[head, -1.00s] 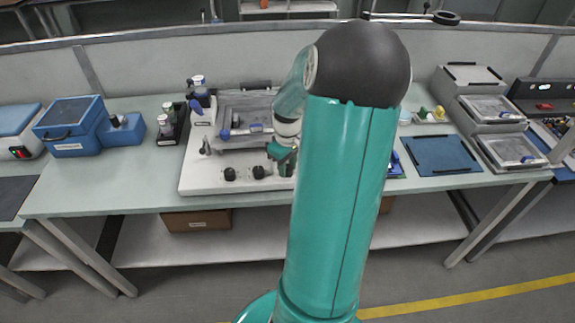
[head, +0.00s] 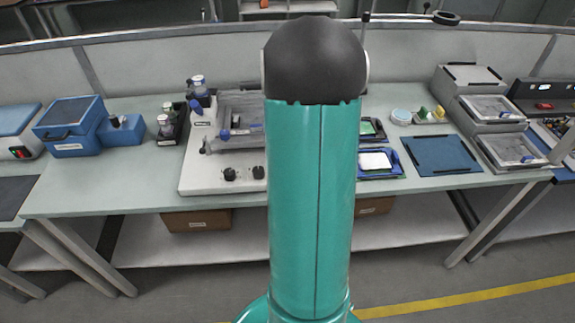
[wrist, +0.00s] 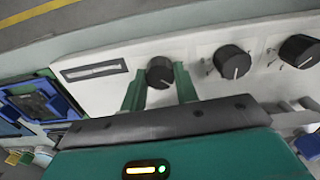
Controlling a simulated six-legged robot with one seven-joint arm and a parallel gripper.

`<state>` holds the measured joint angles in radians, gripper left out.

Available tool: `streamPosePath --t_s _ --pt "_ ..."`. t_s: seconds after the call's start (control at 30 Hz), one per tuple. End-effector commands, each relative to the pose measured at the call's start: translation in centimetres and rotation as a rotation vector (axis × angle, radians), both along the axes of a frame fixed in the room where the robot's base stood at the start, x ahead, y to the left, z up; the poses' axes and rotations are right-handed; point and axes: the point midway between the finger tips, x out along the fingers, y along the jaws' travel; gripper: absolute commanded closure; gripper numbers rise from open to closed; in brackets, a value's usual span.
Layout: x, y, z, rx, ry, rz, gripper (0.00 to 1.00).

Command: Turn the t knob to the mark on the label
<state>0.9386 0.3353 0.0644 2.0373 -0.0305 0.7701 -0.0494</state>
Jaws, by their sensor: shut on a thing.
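Three round black knobs sit in a row on the white device panel (wrist: 130,45). In the wrist view my gripper (wrist: 159,76) has its two green fingers on either side of the leftmost knob (wrist: 160,70), shut on it. A pale pointer line on this knob is too faint to read. The middle knob (wrist: 232,62) and the right knob (wrist: 299,51) show white pointer lines. A dark-framed white label strip (wrist: 95,68) lies left of the held knob. In the head view two knobs (head: 230,174) show; my arm hides the held one and my gripper.
The white device (head: 195,180) stands on the bench. Blue trays (head: 378,160) lie right of my arm, with a blue mat (head: 442,155) beyond. A rack with bottles (head: 170,125) and a blue box (head: 72,130) stand at the left.

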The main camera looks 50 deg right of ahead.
Motion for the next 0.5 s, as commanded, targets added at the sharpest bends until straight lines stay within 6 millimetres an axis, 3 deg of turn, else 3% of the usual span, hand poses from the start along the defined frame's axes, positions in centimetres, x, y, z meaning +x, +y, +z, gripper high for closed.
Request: streamPosePath --t_s 0.5 --pt "0.04 -0.06 0.11 -0.001 -0.001 -0.045 0.93"
